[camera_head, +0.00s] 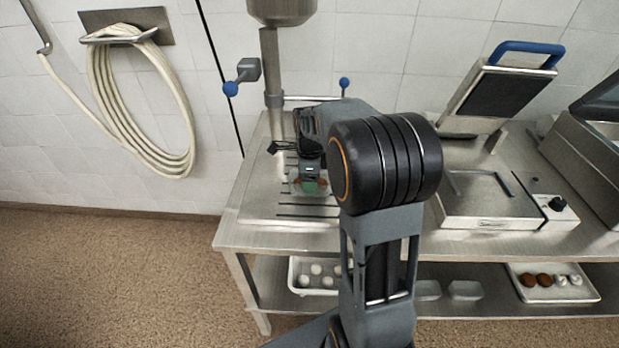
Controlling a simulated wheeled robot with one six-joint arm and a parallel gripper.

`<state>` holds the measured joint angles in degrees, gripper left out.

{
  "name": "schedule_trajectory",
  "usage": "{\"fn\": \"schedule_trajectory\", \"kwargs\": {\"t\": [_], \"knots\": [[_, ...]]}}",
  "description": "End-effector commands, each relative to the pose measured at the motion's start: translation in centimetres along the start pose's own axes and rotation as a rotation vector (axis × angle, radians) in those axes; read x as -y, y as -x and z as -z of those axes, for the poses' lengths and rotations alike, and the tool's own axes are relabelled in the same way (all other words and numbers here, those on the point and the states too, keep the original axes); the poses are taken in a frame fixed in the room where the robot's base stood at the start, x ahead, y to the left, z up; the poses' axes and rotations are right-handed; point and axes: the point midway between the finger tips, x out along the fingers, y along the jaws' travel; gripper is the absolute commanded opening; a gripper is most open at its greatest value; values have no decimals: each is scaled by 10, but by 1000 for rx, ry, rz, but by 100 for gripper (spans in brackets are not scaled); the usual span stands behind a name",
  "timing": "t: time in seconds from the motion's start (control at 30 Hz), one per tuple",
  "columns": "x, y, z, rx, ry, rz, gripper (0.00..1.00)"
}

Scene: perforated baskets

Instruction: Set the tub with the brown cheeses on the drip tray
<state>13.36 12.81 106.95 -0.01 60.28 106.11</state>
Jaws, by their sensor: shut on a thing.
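My gripper (310,168) is shut on a small translucent tub (296,187) on the worktop's left side. The tub shows a reddish-brown tint and a green patch; its contents are too small to name surely. It is over the slotted metal drip tray (262,208), below the steel column. I cannot tell whether it touches the tray. My arm hides the tray's right part and much of the gripper.
A press with a blue handle (527,47) stands open at right. On the lower shelf, a white tray (293,276) holds white balls and another tray (560,297) holds brown and white pieces. Two clear tubs (465,290) sit between. A coiled hose (125,105) hangs at left.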

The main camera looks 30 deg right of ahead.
Motion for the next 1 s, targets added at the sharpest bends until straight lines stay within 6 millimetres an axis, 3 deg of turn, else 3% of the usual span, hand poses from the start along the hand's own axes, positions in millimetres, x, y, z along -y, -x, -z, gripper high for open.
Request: {"fn": "schedule_trajectory", "kwargs": {"t": [0.27,0.3,0.53,0.8,1.0], "knots": [[0,-4,0,0,0,0,43],[0,-3,0,0,0,0,68],[0,-3,0,0,1,0,90],[0,0,0,0,0,1,90],[1,22,0,2,0,6,90]]}}
